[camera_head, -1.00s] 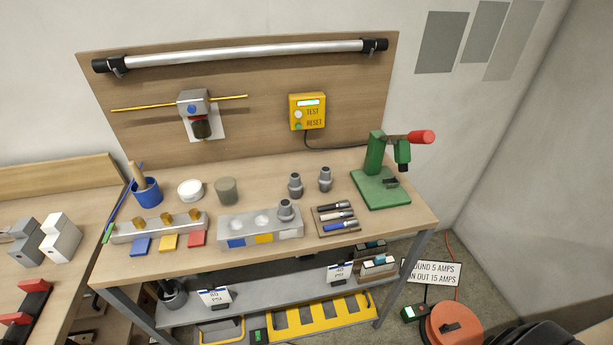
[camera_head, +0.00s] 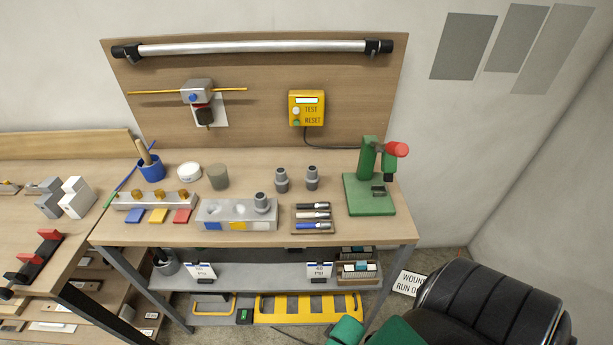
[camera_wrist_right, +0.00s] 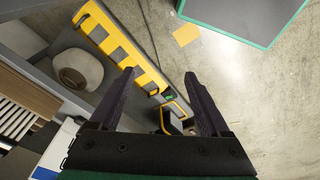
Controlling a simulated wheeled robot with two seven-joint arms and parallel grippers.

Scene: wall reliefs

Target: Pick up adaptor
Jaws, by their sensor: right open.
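Three grey stepped fittings that look like adaptors show in the head view. One adaptor (camera_head: 262,202) stands upright in the right end of a grey block (camera_head: 212,209) with coloured labels. Two more, a left one (camera_head: 281,180) and a right one (camera_head: 312,177), stand upright on the bench top behind it. My right gripper (camera_wrist_right: 159,76) is open and empty in the right wrist view, with no adaptor in that view. It looks down over the low yellow slotted rack and the floor. My left gripper is not in view.
The bench (camera_head: 335,190) also carries a pen tray (camera_head: 312,218), a green press (camera_head: 370,192), a grey-green cylinder (camera_head: 218,177), a white dish (camera_head: 189,171) and a blue cup (camera_head: 151,170). The yellow rack (camera_head: 310,309) lies below the shelf. Bare bench shows right of the fittings.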

